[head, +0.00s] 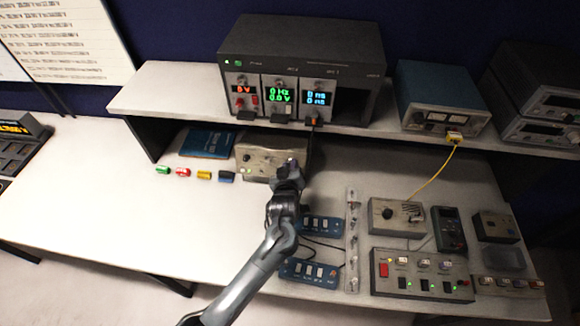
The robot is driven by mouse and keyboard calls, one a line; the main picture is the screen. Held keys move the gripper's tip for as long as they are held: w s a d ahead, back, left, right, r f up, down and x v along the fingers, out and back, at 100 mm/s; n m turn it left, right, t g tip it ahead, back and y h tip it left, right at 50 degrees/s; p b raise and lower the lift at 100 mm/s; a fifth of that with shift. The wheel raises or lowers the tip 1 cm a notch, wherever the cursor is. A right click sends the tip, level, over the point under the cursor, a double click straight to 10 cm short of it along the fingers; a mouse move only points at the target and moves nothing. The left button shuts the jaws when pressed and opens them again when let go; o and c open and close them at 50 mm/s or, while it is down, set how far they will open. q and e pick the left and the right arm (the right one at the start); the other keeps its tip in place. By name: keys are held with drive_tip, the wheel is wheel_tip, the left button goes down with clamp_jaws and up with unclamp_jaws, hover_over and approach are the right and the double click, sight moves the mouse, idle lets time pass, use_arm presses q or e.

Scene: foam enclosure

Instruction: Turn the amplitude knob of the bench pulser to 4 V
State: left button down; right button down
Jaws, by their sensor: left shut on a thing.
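A beige box with small knobs on its front (258,158), seemingly the bench pulser, stands under the shelf; its labels are too small to read. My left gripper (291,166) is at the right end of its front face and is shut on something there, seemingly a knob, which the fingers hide. I cannot read the knob's setting. The rack unit (300,42) on the shelf has a green display (281,96) that seems to read 0 Hz and 0.0 V. My right gripper is not in view.
Several coloured connectors (204,175) and a blue book (208,143) lie left of the beige box. Blue switch boxes (322,226), a clear strip (352,240) and a knob box (397,217) stand to the right.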

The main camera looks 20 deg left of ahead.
use_arm(q)
drive_tip(key=m+p, duration=0.8)
drive_tip(key=m, duration=0.7)
drive_tip(key=m+h+p, duration=0.1)
drive_tip(key=m+p, duration=0.7)
drive_tip(key=m, duration=0.7)
drive_tip(key=shift+a+r+m+h+p, duration=0.1)
drive_tip(key=shift+a+m+h+p, duration=0.05)
drive_tip(key=shift+m+h+p, duration=0.15)
idle(0.4)
drive_tip(key=c, duration=1)
unclamp_jaws()
